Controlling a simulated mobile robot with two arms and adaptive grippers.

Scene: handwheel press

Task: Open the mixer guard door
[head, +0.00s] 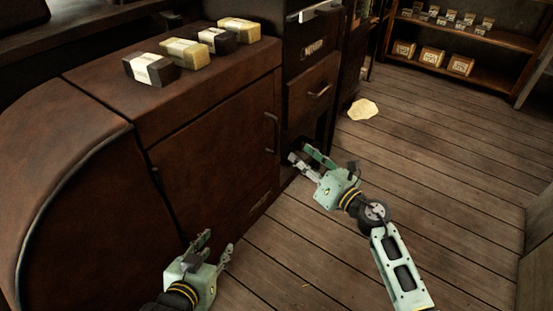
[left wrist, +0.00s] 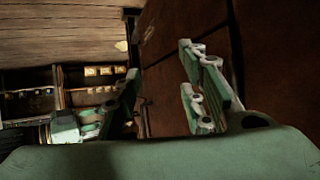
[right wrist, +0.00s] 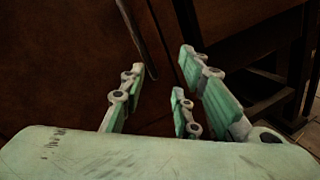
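The guard door (head: 215,150) is the brown front panel of the long cabinet and looks shut, flush with the frame. Its dark vertical handle (head: 275,132) is near the right edge; a dark bar that looks like this handle (right wrist: 136,38) also shows in the right wrist view, ahead of the fingers. My right gripper (head: 308,160) is open and empty, below and to the right of the handle, not touching it. Its spread fingers show in the right wrist view (right wrist: 155,95). My left gripper (head: 217,245) is open and empty, low in front of the cabinet; its fingers are apart in the left wrist view (left wrist: 160,85).
Several wrapped blocks (head: 192,48) sit on the cabinet top (head: 110,85). A drawer unit (head: 312,85) stands right of the door, with a dark opening below. A pale patch (head: 363,109) lies on the plank floor (head: 430,150), which is otherwise clear. Shelves (head: 455,45) stand behind.

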